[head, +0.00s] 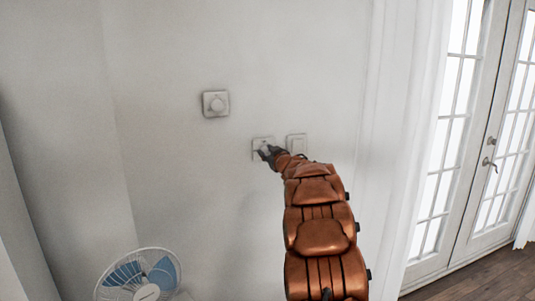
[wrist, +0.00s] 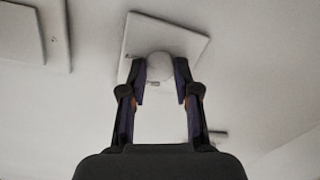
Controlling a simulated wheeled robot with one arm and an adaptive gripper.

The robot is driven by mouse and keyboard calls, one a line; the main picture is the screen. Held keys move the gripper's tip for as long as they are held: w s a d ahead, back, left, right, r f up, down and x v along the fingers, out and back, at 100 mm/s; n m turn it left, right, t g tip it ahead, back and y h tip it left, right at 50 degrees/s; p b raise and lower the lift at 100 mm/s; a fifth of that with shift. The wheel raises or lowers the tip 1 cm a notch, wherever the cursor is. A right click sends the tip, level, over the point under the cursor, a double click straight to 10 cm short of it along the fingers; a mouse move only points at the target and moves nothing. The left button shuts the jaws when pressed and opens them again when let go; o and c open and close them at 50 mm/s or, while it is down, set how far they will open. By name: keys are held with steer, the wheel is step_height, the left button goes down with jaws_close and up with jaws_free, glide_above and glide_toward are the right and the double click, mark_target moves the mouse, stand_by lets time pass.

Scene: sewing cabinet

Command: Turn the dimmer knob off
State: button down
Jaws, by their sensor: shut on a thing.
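A pale round knob (wrist: 159,68) sits on a square white wall plate (wrist: 148,30), which looks tilted in the wrist view. My gripper (wrist: 160,76) has one dark fingertip on each side of the knob and is shut on it. In the head view, my gripper (head: 266,152) is at the wall, in front of the middle plate (head: 257,143). It hides most of the knob there.
A rocker-style switch plate (head: 297,143) is just right of my gripper. Another square plate with a round dial (head: 215,104) is higher to the left. A blue-bladed fan (head: 140,276) stands low at left. Glazed doors (head: 470,140) are at right. The wall between is bare.

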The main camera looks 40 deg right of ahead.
steer(key=n, duration=0.5)
steer(key=shift+b, duration=0.3)
steer(key=n+g+b, duration=0.1)
steer(key=n, duration=0.4)
steer(key=shift+b, duration=0.35)
steer(key=n+h+b, duration=0.1)
steer(key=n+b, duration=0.1)
steer(key=n, duration=0.3)
steer(key=shift+a, duration=0.1)
steer(key=shift+w+n+b, duration=0.1)
steer(key=shift+n+b, duration=1.25)
steer(key=shift+n, duration=0.85)
steer(key=c, duration=0.8)
jaws_free()
steer(key=shift+r, duration=0.1)
steer(key=shift+c, duration=0.2)
steer(key=shift+a, duration=0.1)
